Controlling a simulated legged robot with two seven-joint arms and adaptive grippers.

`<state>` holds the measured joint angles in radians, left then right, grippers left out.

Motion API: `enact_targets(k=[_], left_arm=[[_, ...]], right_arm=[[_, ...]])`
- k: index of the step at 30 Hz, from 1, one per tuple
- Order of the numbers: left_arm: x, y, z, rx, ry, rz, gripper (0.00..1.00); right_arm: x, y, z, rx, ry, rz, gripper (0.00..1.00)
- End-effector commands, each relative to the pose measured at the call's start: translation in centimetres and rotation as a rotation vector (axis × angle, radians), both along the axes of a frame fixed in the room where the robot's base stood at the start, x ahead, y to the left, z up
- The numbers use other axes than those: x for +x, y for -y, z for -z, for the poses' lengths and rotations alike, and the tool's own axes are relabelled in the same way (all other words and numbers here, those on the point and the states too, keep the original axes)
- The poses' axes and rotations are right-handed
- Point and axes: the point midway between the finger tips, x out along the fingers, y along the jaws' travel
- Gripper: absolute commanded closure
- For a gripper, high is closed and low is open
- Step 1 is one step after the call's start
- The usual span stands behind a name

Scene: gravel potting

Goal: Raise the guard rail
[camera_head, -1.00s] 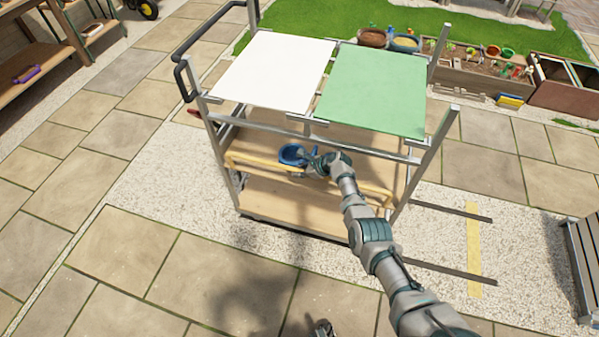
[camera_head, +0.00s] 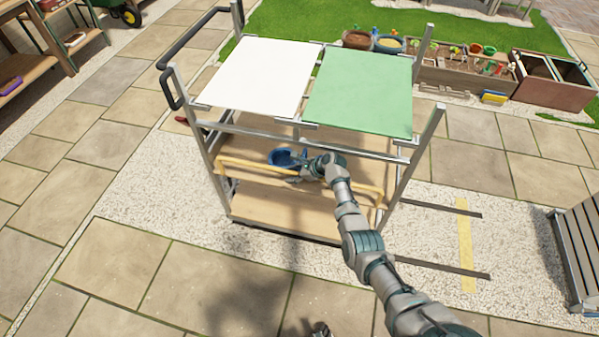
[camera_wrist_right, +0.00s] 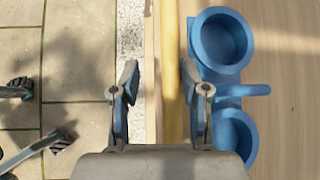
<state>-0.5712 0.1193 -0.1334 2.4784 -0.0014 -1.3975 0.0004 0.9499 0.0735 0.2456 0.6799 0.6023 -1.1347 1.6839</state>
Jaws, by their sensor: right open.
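A blue object with two round cups (camera_wrist_right: 221,42) lies on the wooden shelf beside the right finger. The cart has a white panel (camera_head: 258,75) and a green panel (camera_head: 360,92) on top, above the arm's reach-in gap. Upright metal posts (camera_head: 418,155) stand at its corners. Paving in front is clear.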

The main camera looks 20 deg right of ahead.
Motion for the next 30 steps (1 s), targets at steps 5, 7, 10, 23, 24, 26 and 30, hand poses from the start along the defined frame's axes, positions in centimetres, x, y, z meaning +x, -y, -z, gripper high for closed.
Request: enact_targets(k=[5,7,10,23,24,26,30], left_arm=[[0.0,0.0,0.0,0.0,0.001,0.0,0.57],[0.1,0.0,0.0,0.0,0.002,0.0,0.57],[0.1,0.0,0.0,0.0,0.002,0.0,0.57],[0.2,0.0,0.0,0.0,0.0,0.0,0.57],[0.3,0.0,0.0,0.0,0.001,0.0,0.57],[0.3,0.0,0.0,0.001,0.002,0.0,0.57],[0.2,0.0,0.0,0.0,0.0,0.0,0.57]], right_arm=[[-1.2,1.3,-1.8,-0.002,0.004,0.001,0.55],[-1.6,1.7,-2.5,-0.003,0.004,0.001,0.55],[-2.0,2.2,-3.1,-0.002,0.002,0.0,0.55],[-2.4,2.5,-3.6,-0.001,0.001,-0.001,0.55],[-2.4,2.5,-3.6,-0.001,0.001,-0.001,0.55],[-2.4,2.5,-3.6,-0.001,0.001,-0.001,0.55],[-2.4,2.5,-3.6,-0.001,0.001,-0.001,0.55]])
